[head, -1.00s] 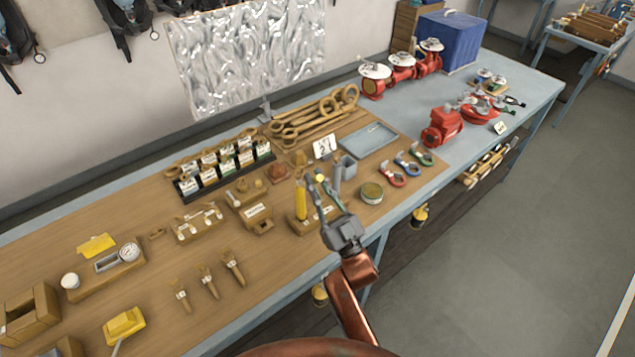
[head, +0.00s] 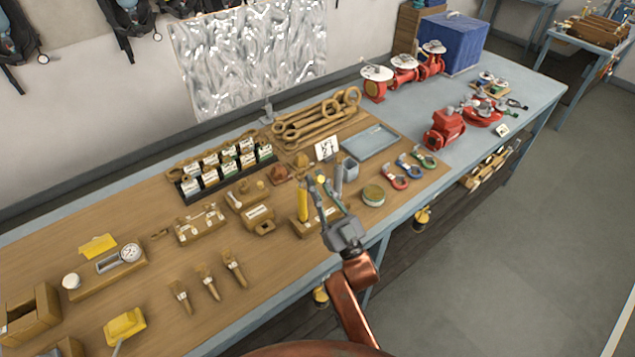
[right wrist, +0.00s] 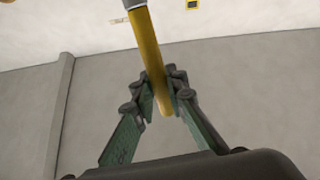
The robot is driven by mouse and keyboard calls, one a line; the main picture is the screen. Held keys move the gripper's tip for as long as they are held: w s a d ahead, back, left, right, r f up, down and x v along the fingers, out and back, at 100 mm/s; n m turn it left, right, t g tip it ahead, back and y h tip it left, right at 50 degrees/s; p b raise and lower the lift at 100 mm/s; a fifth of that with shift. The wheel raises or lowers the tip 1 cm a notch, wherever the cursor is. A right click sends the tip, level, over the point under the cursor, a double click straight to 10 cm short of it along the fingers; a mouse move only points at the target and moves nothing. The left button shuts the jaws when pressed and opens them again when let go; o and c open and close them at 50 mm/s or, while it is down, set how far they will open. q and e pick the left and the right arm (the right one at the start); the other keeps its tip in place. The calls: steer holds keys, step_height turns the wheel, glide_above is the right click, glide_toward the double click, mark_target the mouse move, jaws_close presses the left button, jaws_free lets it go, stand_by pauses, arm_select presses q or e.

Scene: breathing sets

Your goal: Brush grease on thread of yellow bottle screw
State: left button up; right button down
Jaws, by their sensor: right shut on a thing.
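The upright yellow piece (head: 303,205) stands on a small wooden block (head: 300,230) near the bench's front edge, left of my right gripper; I take it for the yellow bottle screw. Its thread is too small to make out. My right gripper (head: 320,184) is above the bench, shut on a yellow rod-like handle (right wrist: 148,50) with a grey metal part at the top edge of the right wrist view. It may be a brush; its far end is out of that view. An open round tin (head: 373,195), perhaps grease, stands right of the gripper. My left gripper is not in view.
Several brushes, including one at the front (head: 208,282), lie on the bench. A grey cup (head: 349,167) and blue-grey tray (head: 370,141) are behind the gripper. Coloured shackles (head: 408,165) lie to the right. A labelled rack (head: 225,168) stands behind.

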steer(key=shift+w+a+b, duration=0.2)
steer(key=shift+w+a, duration=0.1)
steer(key=shift+w, duration=0.35)
steer(key=shift+w+a+b, duration=0.15)
steer(key=shift+w+a, duration=0.1)
steer(key=shift+w, duration=0.35)
stand_by(1.2)
stand_by(0.7)
steer(key=shift+f, duration=0.2)
stand_by(0.6)
steer(key=shift+r+p, duration=0.2)
steer(key=shift+p, duration=0.35)
stand_by(1.9)
